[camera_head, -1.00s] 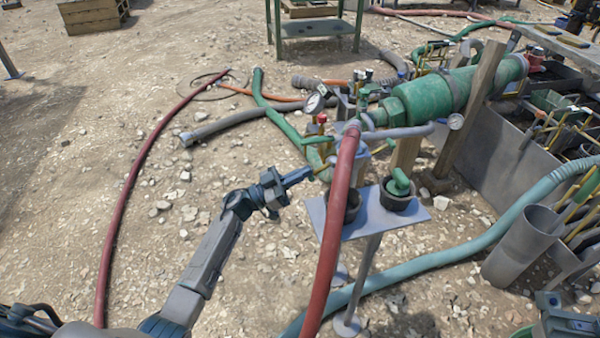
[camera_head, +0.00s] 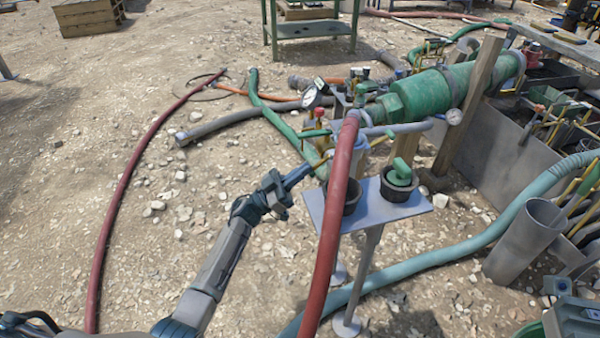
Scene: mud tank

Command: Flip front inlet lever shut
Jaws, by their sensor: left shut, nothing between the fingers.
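The green pump body (camera_head: 425,95) lies at right of centre, with a cluster of small valves and levers at its left end. A short green lever (camera_head: 314,134) lies nearly level below the pressure gauge there, beside a red knob (camera_head: 320,113). I cannot tell surely which handle is the front inlet lever. My left gripper (camera_head: 307,170) is shut and empty. Its narrow tip is just below the valve cluster, left of the red hose; whether it touches a lever is too small to tell. The fingers of my right gripper do not show.
A thick red hose (camera_head: 335,210) runs down in front of the valves and hides part of them. A small grey stand (camera_head: 385,212) holds black cups (camera_head: 403,183) right of my left gripper. Stony ground at left is mostly clear.

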